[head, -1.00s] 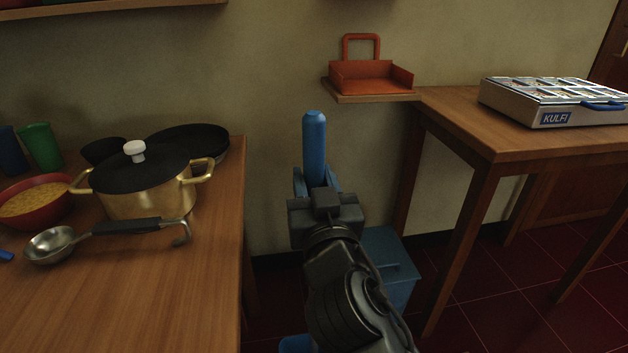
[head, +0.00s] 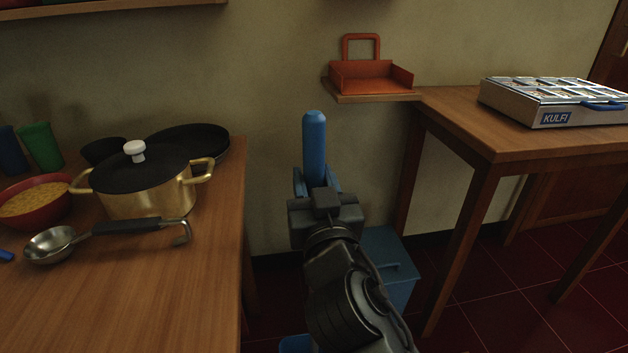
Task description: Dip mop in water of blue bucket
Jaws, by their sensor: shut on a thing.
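A thick blue rod with a rounded top, which looks like the mop's handle (head: 315,140), stands upright in the head view. My gripper (head: 317,182) is shut around it, with blue fingers on either side. The mop's lower end is hidden behind my arm or out of view. A blue box-like container (head: 398,285), which may be the blue bucket, stands on the floor to the right behind my arm and is partly covered by it. I cannot see any water in it. A small blue piece (head: 295,344) shows at the bottom edge; I cannot tell what it is.
A wooden table (head: 180,300) at left bears a brass pot (head: 150,195), a ladle (head: 55,243) and a red bowl (head: 35,212). Another table (head: 455,125) at right holds a KULFI box (head: 550,105). An orange tray (head: 370,82) sits on a wall shelf.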

